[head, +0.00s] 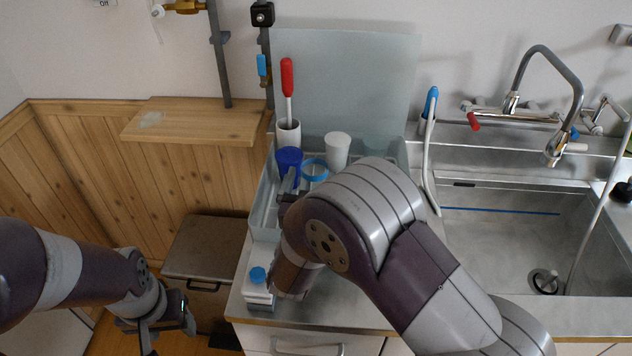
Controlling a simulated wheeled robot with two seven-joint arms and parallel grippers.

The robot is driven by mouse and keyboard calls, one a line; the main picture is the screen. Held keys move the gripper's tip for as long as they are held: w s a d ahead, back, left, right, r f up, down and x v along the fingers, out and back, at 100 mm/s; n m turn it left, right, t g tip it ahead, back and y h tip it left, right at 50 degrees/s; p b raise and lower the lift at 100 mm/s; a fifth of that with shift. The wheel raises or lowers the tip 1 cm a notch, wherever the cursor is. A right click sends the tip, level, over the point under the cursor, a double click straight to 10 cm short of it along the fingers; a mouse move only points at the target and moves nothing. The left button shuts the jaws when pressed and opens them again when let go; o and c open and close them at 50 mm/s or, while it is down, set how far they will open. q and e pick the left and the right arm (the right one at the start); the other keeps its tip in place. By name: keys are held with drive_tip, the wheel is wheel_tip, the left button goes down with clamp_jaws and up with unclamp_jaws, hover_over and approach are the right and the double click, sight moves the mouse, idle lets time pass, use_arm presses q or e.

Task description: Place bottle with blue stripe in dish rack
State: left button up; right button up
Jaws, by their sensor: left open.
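The dish rack (262,215) is a pale grey tray on the counter, with a translucent panel behind it. In it a blue ring or band (314,168) shows on a pale container; I cannot tell if this is the bottle with the blue stripe. A white container with a blue cap (258,282) stands at the counter's front left corner, partly behind my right arm. My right gripper (288,184) is over the rack beside the blue cup, mostly hidden by its own arm; its hold is unclear. My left gripper (168,331) is open and empty, low left of the counter.
A blue cup (289,160), a white cup (338,150) and a white holder with a red-handled brush (287,85) stand in the rack. The sink (500,235) and tap (545,75) are right. A wooden shelf (190,122) and brown-topped cabinet (205,248) are left.

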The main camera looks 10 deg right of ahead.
drive_tip(key=shift+s+f, duration=0.15)
drive_tip(key=shift+f, duration=0.3)
drive_tip(key=shift+a+r+p, duration=0.1)
drive_tip(key=shift+r+p, duration=0.55)
drive_tip(key=shift+r, duration=0.05)
drive_tip(key=b+v, duration=0.1)
drive_tip(key=v, duration=1)
drive_tip(key=shift+s, duration=0.4)
drive_tip(key=shift+a, duration=0.1)
